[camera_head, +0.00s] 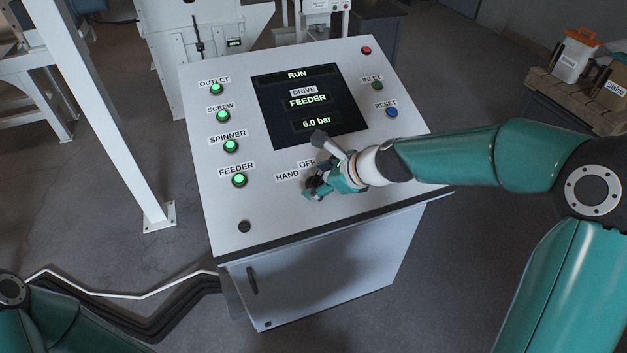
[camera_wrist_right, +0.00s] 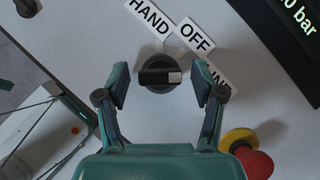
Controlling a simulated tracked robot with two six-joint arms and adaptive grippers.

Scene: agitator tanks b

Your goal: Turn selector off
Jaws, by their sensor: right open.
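The selector (camera_wrist_right: 160,73) is a round black knob with a bar handle in the right wrist view. The bar lies level in that picture, its pale end on the right, towards a partly covered label ending in "IN"-like letters. The HAND label (camera_wrist_right: 150,17) is above left and the OFF label (camera_wrist_right: 195,33) above right. My right gripper (camera_wrist_right: 160,84) is open, with one finger on each side of the knob; I cannot tell whether either touches it. In the head view my right gripper (camera_head: 318,188) covers the knob, below the OFF label (camera_head: 306,164). My left gripper is out of view.
The selector sits on a sloping white console (camera_head: 230,205). Its display (camera_head: 310,103) reads RUN, FEEDER and 6.0 bar. Green lamps (camera_head: 239,180) line its left side. A red mushroom button (camera_wrist_right: 254,163) on a yellow base is close to my right finger. A blue RESET button (camera_head: 391,112) is further right.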

